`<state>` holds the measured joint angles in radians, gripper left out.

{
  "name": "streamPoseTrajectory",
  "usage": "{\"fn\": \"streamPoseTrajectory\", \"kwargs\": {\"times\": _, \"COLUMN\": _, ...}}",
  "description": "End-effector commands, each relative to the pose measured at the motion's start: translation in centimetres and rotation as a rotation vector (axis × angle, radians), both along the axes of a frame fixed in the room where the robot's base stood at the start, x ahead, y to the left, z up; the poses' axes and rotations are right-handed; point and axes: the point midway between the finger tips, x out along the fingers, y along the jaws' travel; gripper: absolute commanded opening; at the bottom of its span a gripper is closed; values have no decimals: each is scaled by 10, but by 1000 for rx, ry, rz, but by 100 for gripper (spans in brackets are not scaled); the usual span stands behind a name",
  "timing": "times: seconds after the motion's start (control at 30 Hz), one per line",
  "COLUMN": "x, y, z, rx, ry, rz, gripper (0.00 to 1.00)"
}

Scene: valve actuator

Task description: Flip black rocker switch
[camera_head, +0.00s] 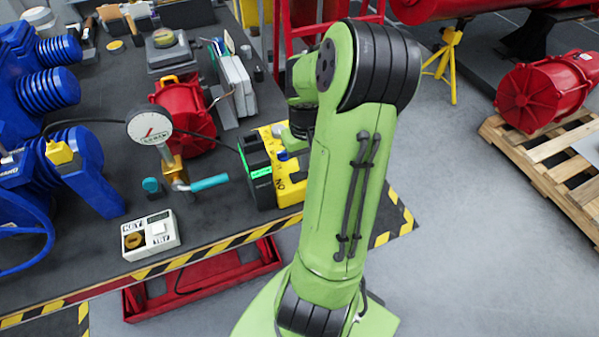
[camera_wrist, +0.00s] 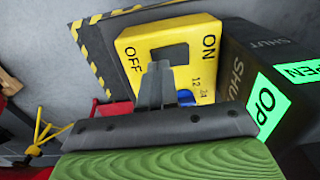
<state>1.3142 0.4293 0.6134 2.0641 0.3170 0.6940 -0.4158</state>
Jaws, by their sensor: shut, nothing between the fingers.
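A yellow box (camera_wrist: 200,75) marked ON and OFF shows in the wrist view, upper middle. The dark rocker switch (camera_wrist: 172,52) is a rectangle on its face, between the two words. My gripper (camera_wrist: 158,68) is shut and empty. Its fingertips overlap the lower left edge of the switch in the picture; I cannot tell whether they touch it.
A black indicator box with green labels (camera_wrist: 268,100) stands close right of the yellow box in the wrist view. A blue knob (camera_wrist: 186,97) sits below the switch. In the head view a gauge (camera_head: 149,128) and a white key box (camera_head: 150,236) stand left on the table.

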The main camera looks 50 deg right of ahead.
Motion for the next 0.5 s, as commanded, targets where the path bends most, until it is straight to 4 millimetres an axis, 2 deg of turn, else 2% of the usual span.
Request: {"fn": "streamPoseTrajectory", "kwargs": {"times": 0.5, "x": 0, "y": 0, "z": -9, "rx": 0, "ry": 0, "rz": 0, "gripper": 0}}
